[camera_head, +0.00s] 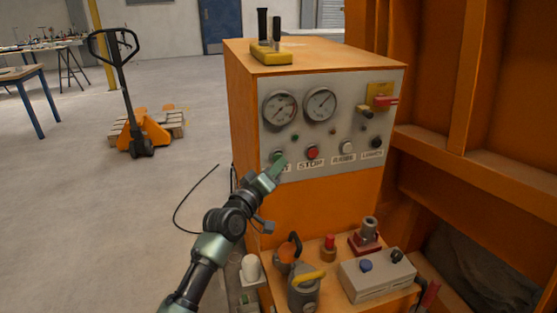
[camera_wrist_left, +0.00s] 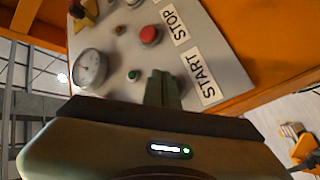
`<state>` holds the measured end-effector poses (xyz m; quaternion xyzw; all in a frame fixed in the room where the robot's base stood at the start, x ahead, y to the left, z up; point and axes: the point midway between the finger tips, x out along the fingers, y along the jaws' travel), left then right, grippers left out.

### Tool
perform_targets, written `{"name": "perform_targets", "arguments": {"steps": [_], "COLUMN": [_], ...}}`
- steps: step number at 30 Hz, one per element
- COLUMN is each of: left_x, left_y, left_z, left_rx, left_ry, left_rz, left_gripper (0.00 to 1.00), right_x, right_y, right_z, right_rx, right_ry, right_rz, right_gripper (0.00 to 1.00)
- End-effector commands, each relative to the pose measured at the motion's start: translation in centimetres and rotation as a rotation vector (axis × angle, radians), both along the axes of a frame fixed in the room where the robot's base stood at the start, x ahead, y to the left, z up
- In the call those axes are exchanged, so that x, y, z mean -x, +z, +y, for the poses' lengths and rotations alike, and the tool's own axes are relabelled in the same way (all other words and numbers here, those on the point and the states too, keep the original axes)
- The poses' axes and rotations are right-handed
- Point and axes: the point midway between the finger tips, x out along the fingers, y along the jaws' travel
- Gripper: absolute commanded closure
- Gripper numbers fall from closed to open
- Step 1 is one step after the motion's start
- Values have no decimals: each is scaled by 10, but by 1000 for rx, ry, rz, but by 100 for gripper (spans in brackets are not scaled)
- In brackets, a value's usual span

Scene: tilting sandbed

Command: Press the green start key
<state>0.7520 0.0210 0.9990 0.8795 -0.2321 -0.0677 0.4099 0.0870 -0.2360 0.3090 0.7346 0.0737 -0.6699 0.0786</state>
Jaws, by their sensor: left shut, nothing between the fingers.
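The green start key (camera_head: 278,156) is at the lower left of the grey control panel (camera_head: 345,120), above a partly covered START label. My left gripper (camera_head: 274,172) is shut and empty, with its fingertips right at the key and hiding part of it. I cannot tell whether they touch it. In the left wrist view the shut fingers (camera_wrist_left: 162,88) point at the panel beside the START label (camera_wrist_left: 203,78), and the key is hidden behind them. My right gripper is not in view.
A red STOP button (camera_head: 312,152) sits just right of the start key, with a white button (camera_head: 346,147) further right. A small green lamp (camera_head: 295,138) and two gauges are above. Below, an orange shelf holds several fittings and a grey box (camera_head: 377,278).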

Motion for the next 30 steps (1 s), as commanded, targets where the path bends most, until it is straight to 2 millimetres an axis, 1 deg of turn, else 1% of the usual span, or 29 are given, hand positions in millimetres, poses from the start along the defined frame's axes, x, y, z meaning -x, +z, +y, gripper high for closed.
{"name": "perform_targets", "arguments": {"steps": [24,30], "left_x": [-10,-9], "left_y": [0,0], "left_z": [3,3], "left_rx": [-1,-1], "left_ry": [1,1], "left_rz": [-1,-1], "left_gripper": [100,100], "right_x": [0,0], "right_y": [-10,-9], "right_z": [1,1], "right_rx": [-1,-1], "right_ry": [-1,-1], "right_rz": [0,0], "right_gripper": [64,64]}}
